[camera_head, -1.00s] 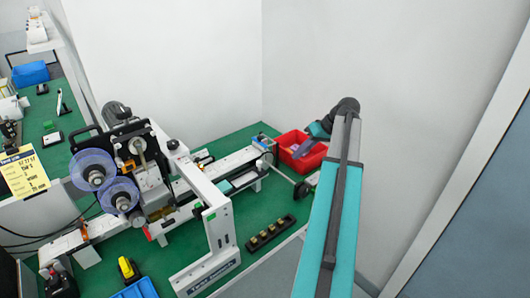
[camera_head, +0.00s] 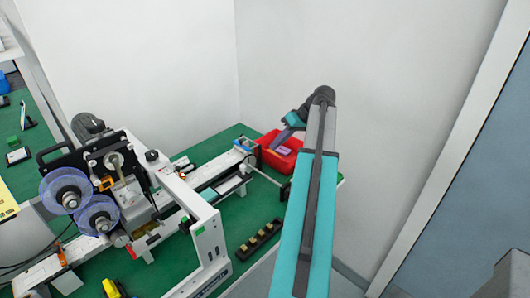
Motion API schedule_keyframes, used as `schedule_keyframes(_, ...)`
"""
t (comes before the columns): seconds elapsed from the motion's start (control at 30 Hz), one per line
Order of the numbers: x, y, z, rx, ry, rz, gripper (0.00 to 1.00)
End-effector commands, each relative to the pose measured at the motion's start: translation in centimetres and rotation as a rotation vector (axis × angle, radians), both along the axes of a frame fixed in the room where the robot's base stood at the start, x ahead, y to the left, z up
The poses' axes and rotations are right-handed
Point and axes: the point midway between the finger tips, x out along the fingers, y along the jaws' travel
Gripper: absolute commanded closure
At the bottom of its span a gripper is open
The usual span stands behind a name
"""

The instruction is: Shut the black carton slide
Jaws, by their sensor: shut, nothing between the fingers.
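My arm reaches up from the bottom of the head view and bends over at its top joint. Beyond the bend, a small grey end piece, which looks like my gripper (camera_head: 277,144), points down and left in front of the red bin. It is small and far, its fingers look shut, and I see nothing held. The coding machine (camera_head: 120,185) stands on the green bench at left, with two clear-blue reels. A narrow dark part (camera_head: 209,193) lies along its conveyor. I cannot tell surely whether this is the black carton slide or whether it is open.
A dark strip with several brass pieces (camera_head: 260,240) lies on the green bench (camera_head: 225,220). White walls close the back.

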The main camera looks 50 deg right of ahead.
Motion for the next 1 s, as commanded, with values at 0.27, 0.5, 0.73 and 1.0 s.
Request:
schedule_keyframes(0.27,1.0,0.7,-1.6,0.001,0.001,-0.002,1.0)
schedule_keyframes(0.5,2.3,1.5,-3.8,0.002,0.002,-0.002,1.0)
schedule_keyframes(0.73,3.6,2.3,-5.8,0.001,0.001,-0.003,1.0)
schedule_keyframes(1.0,4.9,4.0,-7.4,0.001,0.001,-0.002,1.0)
